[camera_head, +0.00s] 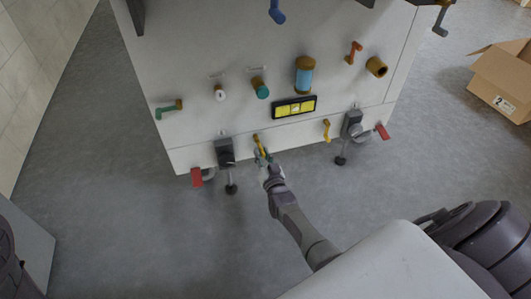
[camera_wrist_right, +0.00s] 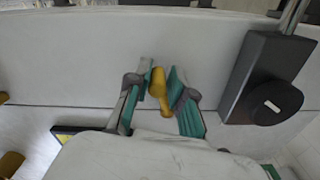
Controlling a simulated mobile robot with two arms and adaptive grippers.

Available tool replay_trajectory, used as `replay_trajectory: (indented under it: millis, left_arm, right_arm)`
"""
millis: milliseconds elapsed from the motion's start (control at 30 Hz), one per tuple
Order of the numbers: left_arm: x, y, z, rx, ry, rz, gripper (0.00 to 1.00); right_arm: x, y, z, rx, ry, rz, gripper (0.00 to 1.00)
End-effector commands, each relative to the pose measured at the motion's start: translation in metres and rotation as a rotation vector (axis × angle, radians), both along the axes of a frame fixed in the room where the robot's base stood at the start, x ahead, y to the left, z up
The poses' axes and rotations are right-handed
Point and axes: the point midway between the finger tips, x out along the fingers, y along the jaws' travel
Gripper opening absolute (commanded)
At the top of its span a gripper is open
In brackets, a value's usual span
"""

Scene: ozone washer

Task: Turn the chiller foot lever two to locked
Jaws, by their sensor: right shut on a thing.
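The right gripper (camera_head: 262,155) reaches the low front of the large white machine (camera_head: 215,60) and is shut on a small yellow lever (camera_head: 257,140). In the right wrist view this yellow lever (camera_wrist_right: 158,88) lies between the two green-padded fingers (camera_wrist_right: 162,76), which hide part of its sides. A second yellow lever (camera_head: 326,130) sits farther right on the same lower panel, apart from the gripper. No label marks which lever is number two. My left gripper is not in view.
A dark box with a knob (camera_head: 224,152) is just left of the held lever; it also shows in the right wrist view (camera_wrist_right: 268,75). Red tabs (camera_head: 196,177) (camera_head: 382,131) are at the machine's lower corners. A cardboard box (camera_head: 503,82) stands right. The floor in front is clear.

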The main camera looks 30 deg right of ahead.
Motion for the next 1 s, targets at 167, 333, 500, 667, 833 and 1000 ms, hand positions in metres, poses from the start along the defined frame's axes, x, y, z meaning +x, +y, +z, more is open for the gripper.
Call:
replay_trajectory:
  millis: [167, 333, 500, 667, 833, 1000]
  left_arm:
    - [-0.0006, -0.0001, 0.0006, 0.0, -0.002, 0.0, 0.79]
    - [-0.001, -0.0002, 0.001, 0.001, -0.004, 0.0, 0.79]
    - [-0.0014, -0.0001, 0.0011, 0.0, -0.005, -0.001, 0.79]
    - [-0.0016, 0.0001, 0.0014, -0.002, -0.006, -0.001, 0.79]
    - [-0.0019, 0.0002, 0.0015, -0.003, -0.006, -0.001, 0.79]
    - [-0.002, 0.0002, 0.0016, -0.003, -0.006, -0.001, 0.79]
  right_arm:
    - [0.0026, 0.0027, 0.0016, 0.107, -0.031, -0.004, 0.0]
    - [0.0034, 0.006, 0.0013, 0.173, -0.047, -0.005, 0.0]
    - [0.0038, 0.0078, 0.0013, 0.207, -0.055, -0.004, 0.0]
    - [0.0038, 0.0083, 0.0013, 0.218, -0.058, -0.004, 0.0]
    - [0.0038, 0.0082, 0.0012, 0.219, -0.058, -0.004, 0.0]
    - [0.0038, 0.0082, 0.0011, 0.218, -0.058, -0.004, 0.25]
